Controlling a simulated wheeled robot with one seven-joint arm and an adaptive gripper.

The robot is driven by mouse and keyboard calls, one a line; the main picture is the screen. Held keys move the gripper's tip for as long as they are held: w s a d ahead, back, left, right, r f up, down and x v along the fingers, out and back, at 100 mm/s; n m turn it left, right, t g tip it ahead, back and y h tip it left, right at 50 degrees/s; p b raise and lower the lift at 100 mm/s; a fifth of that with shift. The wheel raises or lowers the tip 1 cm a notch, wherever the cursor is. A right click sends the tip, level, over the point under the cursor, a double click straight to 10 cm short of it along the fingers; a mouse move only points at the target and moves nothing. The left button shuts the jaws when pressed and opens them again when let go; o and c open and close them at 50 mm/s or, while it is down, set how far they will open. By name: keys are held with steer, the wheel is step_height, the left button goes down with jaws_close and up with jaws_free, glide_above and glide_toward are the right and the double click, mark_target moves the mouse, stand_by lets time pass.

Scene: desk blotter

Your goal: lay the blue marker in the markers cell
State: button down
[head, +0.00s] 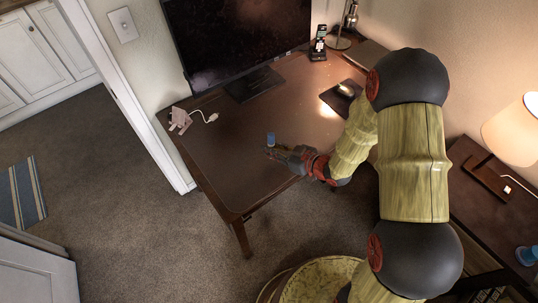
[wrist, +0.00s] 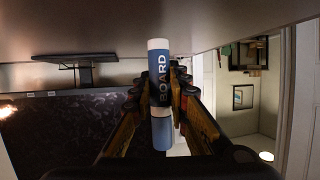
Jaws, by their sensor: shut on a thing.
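The blue marker (wrist: 158,136) has a white end and the letters BOARD along its side. My gripper (wrist: 159,85) is shut on it, with a finger on either side of its middle. In the head view the blue marker (head: 270,138) shows as a small blue piece at the tip of my gripper (head: 274,150), over the front part of the brown desk (head: 245,190). It stands roughly upright there. I cannot tell from these frames whether it touches the desk top. I cannot make out a markers cell in either view.
A monitor (head: 235,40) stands at the back of the desk. A lamp (head: 515,130) is at far right. The desk's middle is clear.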

steer(key=shift+w+a+f, duration=0.25)
steer(key=shift+f, duration=0.15)
steer(key=shift+w+a+f+b, duration=0.15)
steer(key=shift+f+b, duration=0.6)
steer(key=shift+f, duration=0.8)
steer(key=shift+f, duration=0.1)
steer(key=shift+f, duration=0.15)
steer(key=c, duration=1.7)
jaws_free()
steer(key=shift+c, duration=0.2)
